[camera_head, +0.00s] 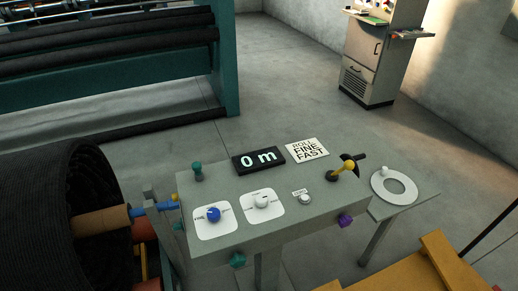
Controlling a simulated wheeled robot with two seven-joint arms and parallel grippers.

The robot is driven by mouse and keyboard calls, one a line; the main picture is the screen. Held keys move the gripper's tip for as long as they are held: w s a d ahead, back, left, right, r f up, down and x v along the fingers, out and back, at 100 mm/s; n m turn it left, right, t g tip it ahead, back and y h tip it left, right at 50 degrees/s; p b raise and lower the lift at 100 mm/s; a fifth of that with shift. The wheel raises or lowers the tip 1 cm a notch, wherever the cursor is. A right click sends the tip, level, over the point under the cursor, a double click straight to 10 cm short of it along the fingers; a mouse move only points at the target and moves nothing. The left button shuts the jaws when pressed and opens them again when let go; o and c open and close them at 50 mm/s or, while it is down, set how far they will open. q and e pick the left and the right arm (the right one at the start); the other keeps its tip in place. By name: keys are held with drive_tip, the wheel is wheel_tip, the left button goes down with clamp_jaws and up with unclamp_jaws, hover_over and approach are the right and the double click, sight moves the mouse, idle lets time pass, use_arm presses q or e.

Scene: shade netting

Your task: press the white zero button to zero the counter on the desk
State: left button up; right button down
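The desk (290,231) is a grey slanted panel in the middle of the head view. The white zero button (305,199) is a small round knob on its right half, with a small label just above it that is too small to read surely. The counter (258,160) is a black display at the desk's back edge and reads "0 m". Neither of my grippers shows in this view, and nothing touches or covers the button.
A blue knob (213,214) and a white knob (263,202) sit on dial plates left of the button. A yellow-tipped lever (344,168) stands to its right. A dark netting roll (50,220) is at left; a yellow frame (437,262) is at lower right.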

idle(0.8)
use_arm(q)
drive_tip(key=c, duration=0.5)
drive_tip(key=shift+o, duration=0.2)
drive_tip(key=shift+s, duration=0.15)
